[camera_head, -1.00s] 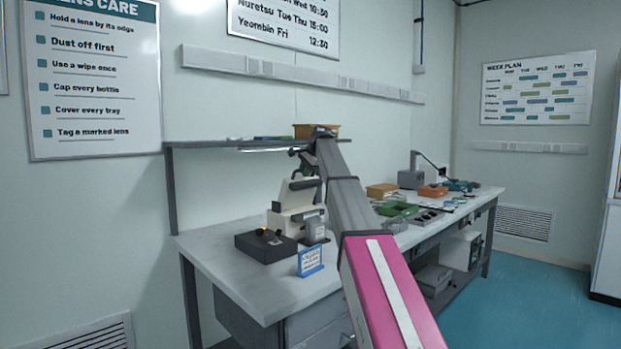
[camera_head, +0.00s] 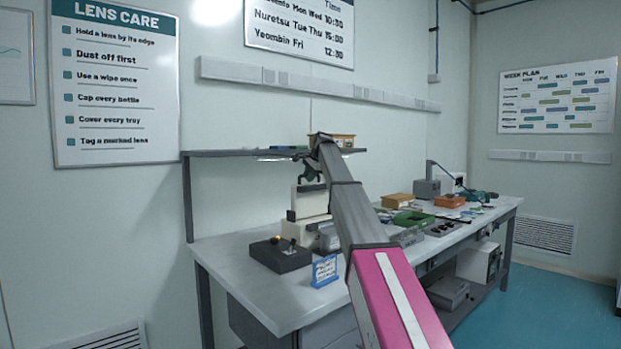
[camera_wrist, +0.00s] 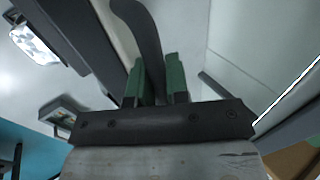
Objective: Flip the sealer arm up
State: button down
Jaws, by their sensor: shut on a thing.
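The sealer (camera_head: 306,231) is a pale machine with dark parts, standing on the near-left end of the table. Its arm (camera_head: 309,199) stands raised and steep above the body. My gripper (camera_head: 311,171) is at the top of the sealer, partly hidden by my own arm. In the wrist view, the green fingers of my gripper (camera_wrist: 156,80) are shut on a dark curved handle (camera_wrist: 143,35), which I take to be the sealer arm's handle. The fingers hide its lower part.
A dark control box (camera_head: 280,255) and a blue-framed sign (camera_head: 324,271) stand in front of the sealer. A shelf (camera_head: 225,154) runs behind it, bearing a brown box (camera_head: 332,141). A green tray (camera_head: 412,219) and orange bin (camera_head: 449,201) lie farther right. The table's front-left corner is clear.

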jog(key=shift+w+a, duration=0.1)
jog(key=shift+a, duration=0.05)
jog(key=c, duration=1.1)
grip_release()
jog(key=v, duration=1)
jog(key=shift+r, duration=0.35)
